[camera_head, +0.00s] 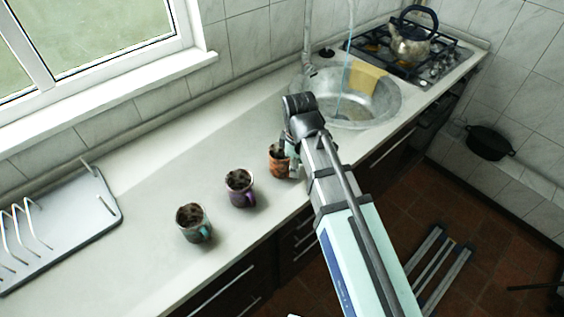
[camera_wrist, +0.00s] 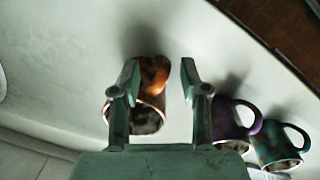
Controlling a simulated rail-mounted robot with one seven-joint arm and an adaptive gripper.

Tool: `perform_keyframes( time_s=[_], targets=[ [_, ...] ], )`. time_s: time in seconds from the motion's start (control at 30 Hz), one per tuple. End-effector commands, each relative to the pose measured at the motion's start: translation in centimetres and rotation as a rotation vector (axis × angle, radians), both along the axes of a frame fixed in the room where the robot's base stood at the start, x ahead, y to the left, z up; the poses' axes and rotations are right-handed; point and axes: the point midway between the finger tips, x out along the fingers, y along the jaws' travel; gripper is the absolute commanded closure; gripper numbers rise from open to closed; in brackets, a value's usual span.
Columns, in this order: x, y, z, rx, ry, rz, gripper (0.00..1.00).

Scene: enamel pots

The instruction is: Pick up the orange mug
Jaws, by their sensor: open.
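The orange mug (camera_head: 277,167) stands upright on the counter, the rightmost of a row of mugs, partly hidden by my gripper (camera_head: 288,152). In the wrist view the orange mug (camera_wrist: 149,116) shows between my open gripper's fingers (camera_wrist: 159,72), its handle turned toward the fingertips. The left finger covers part of the mug's left side, while a gap of bare counter shows between the mug and the right finger. I cannot tell whether either finger touches it.
A purple mug (camera_head: 240,188) and a teal mug (camera_head: 193,224) stand to the left along the counter (camera_head: 160,150). A sink (camera_head: 370,105) lies behind my arm, with a stove and kettle (camera_head: 411,40) beyond. A dish rack (camera_head: 60,225) is at far left.

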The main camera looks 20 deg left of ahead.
Motion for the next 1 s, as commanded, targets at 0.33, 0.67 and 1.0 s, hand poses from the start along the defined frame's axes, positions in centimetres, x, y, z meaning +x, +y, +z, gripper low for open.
perform_keyframes(
  time_s=[0.33,0.67,1.0],
  targets=[
    [-0.1,0.1,-2.8,-0.002,0.003,0.0,0.55],
    [0.0,0.1,-5.1,0.0,0.0,0.0,0.55],
    [0.1,0.1,-5.1,0.0,0.0,0.0,1.0]
  ],
)
